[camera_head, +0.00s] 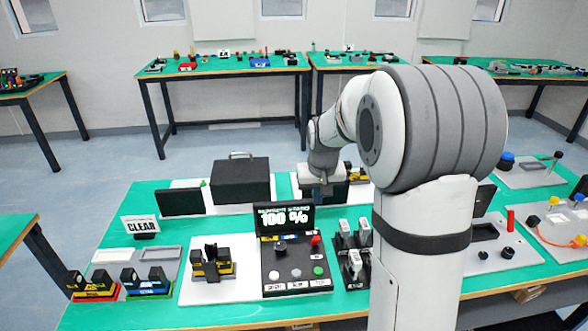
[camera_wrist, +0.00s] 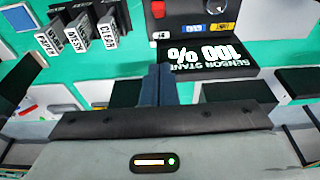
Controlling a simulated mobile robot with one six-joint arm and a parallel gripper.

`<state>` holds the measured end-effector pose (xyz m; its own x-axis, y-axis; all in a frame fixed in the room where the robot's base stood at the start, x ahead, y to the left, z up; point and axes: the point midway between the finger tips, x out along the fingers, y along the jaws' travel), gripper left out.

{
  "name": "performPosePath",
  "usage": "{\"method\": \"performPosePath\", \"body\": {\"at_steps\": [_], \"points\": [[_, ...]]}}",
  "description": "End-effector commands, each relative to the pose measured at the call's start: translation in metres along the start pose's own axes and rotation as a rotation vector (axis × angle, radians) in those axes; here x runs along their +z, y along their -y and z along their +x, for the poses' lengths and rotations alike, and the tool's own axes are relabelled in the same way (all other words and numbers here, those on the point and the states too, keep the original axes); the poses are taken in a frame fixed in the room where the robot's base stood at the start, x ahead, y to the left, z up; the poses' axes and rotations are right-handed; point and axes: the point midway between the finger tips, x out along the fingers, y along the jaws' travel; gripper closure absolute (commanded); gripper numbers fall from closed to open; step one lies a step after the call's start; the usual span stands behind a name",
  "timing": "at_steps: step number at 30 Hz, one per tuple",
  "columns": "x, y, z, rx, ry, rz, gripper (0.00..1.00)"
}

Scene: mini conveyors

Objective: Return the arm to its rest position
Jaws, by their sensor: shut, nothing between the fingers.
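My arm (camera_head: 440,130) rises at the right of the head view and bends over to the left, with its wrist above the back part of the near table (camera_head: 150,195). My gripper (camera_head: 322,193) points down behind the display screen (camera_head: 284,218) that reads 100 %. In the wrist view my gripper (camera_wrist: 159,72) shows two dark blue fingers side by side, shut with nothing between them. The upside-down screen (camera_wrist: 212,56) lies just beyond and right of the fingertips. In the head view the fingertips are partly hidden by the screen.
A black box (camera_head: 240,180) stands left of the gripper. A CLEAR sign (camera_head: 140,226), a control panel (camera_head: 296,268) and a yellow-black fixture (camera_head: 211,262) are on the near table. Labelled blocks (camera_wrist: 75,32) stand at upper left in the wrist view. Other tables (camera_head: 225,65) are farther back.

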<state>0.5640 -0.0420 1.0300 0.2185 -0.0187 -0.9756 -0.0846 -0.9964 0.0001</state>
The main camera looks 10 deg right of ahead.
Motion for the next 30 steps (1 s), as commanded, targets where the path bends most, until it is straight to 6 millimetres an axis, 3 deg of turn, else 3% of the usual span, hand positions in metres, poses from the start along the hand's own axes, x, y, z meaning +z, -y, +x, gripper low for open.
{"method": "performPosePath", "body": {"at_steps": [4, 8, 15, 21, 25, 30], "points": [[0.002, 0.001, -0.003, 0.000, -0.001, -0.001, 1.00], [0.028, 0.005, -0.029, -0.002, -0.009, -0.011, 1.00], [0.115, 0.015, -0.081, -0.008, -0.021, -0.040, 1.00], [0.191, 0.019, -0.103, -0.013, -0.028, -0.064, 1.00], [0.226, 0.020, -0.106, -0.016, -0.030, -0.073, 1.00], [0.246, 0.018, -0.106, -0.017, -0.031, -0.082, 1.00]]}}
